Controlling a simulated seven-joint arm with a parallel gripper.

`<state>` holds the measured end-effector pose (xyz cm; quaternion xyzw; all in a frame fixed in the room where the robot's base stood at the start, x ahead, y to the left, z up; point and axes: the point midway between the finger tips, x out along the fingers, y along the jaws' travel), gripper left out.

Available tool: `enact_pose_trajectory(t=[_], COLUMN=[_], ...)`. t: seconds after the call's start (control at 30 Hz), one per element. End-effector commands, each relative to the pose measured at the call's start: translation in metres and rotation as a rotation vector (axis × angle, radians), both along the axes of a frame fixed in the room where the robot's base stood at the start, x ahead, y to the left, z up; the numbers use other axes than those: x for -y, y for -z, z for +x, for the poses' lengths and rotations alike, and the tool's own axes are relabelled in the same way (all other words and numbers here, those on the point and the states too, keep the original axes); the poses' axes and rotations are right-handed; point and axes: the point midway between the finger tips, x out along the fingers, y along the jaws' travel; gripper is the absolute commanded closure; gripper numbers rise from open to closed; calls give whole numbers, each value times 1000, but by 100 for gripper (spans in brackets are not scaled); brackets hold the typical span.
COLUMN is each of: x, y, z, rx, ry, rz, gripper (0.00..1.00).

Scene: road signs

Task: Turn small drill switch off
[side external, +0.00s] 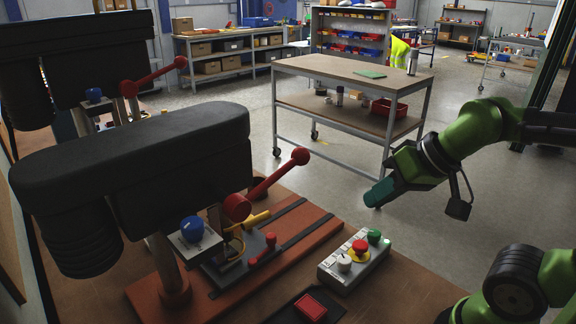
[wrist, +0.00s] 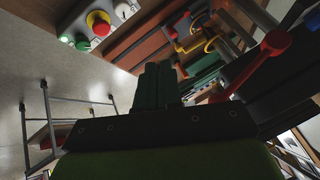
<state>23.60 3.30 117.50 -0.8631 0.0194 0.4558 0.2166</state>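A grey control box (side external: 338,278) stands beside the front drill press (side external: 140,160). It has a pale knob (side external: 344,263), a red button (side external: 360,246) on a yellow base and a green button (side external: 374,236). The box is at the top left of the wrist view, with its red button (wrist: 98,23), green button (wrist: 82,43) and part of the pale knob (wrist: 123,10). My gripper (side external: 374,198) is in the air to the right of the box, higher and apart from it. Its fingers (wrist: 158,72) look closed together with nothing between them. I cannot tell which control is the small drill switch.
A red lever (side external: 278,175) sticks out from the front drill, above its red-brown base (side external: 318,232). A red button (side external: 311,306) on a black plate lies at the front. A second drill (side external: 75,55) stands behind. A wheeled table (side external: 340,70) stands farther back.

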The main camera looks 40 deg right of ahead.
Motion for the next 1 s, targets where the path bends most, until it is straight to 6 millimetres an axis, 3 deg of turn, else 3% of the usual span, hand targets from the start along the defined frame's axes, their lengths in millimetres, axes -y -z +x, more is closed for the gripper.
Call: enact_pose_trajectory(t=[0.03, 0.13, 0.23, 0.47, 0.77, 0.87, 1.0], x=[-1, -1, 5, 36, 94, 108, 114], y=[2, 11, 17, 34, 59, 57, 39], z=[0, 5, 22, 71, 121, 131, 132], rx=[-8, -53, -120, -390, -787, -890, -937], ry=[-3, -4, -1, -116, -383, -472, -566], rz=[0, 5, 2, -121, -323, -361, -369], gripper=[86, 71, 56, 55, 55, 55, 55])
